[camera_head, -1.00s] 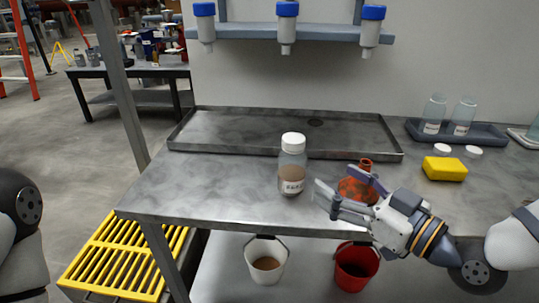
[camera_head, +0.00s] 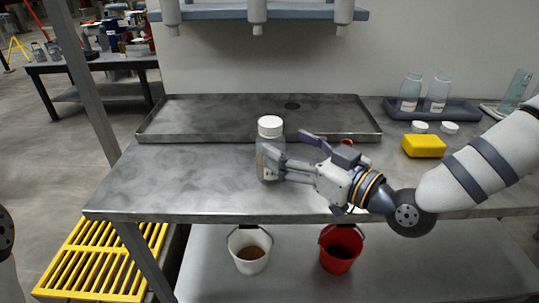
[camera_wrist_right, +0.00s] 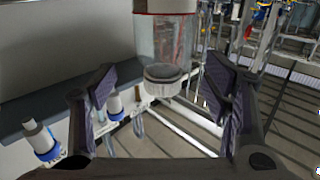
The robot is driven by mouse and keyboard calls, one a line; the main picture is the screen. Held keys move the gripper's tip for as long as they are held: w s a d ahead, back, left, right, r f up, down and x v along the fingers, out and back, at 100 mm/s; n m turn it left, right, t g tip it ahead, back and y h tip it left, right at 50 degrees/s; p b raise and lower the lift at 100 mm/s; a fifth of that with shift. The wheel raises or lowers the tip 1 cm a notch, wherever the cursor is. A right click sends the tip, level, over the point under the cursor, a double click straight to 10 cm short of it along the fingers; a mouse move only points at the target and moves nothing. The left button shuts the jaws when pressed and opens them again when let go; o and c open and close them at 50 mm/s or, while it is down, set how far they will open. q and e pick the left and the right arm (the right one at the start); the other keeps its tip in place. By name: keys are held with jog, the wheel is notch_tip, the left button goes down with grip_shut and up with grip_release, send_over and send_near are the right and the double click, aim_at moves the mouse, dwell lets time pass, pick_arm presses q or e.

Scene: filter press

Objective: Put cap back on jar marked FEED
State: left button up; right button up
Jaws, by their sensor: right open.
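Two uncapped clear jars with labels, a left one (camera_head: 410,92) and a right one (camera_head: 437,95), stand in a blue-grey tray at the back right; I cannot read which is FEED. Two white caps, one (camera_head: 419,127) and another (camera_head: 450,128), lie on the bench in front of that tray. A jar with brown contents (camera_head: 269,145) stands upright wearing a white cap (camera_head: 270,125). My right gripper (camera_head: 287,153) is open at this jar, one finger overlapping its front; the right wrist view shows the jar (camera_wrist_right: 165,40) upside down between the fingers. Contact is unclear. My left gripper is out of view.
A yellow sponge-like block (camera_head: 423,146) lies by the caps. A shallow metal tray (camera_head: 240,115) fills the bench back. A reddish neck (camera_head: 346,142) shows behind my gripper. White (camera_head: 248,250) and red (camera_head: 340,250) buckets are below the front edge. Bottles hang from a shelf (camera_head: 330,12).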

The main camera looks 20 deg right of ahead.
aim_at(281, 145)
jog(key=x, duration=0.4)
jog(key=shift+w+a+f+b, duration=0.15)
jog(key=shift+w+a+b, duration=0.05)
jog(key=shift+a+b, duration=0.15)
jog(key=shift+w+a, duration=0.1)
jog(key=shift+w, duration=0.2)
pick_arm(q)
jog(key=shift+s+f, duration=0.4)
pick_arm(e)
jog(key=c, duration=1.4)
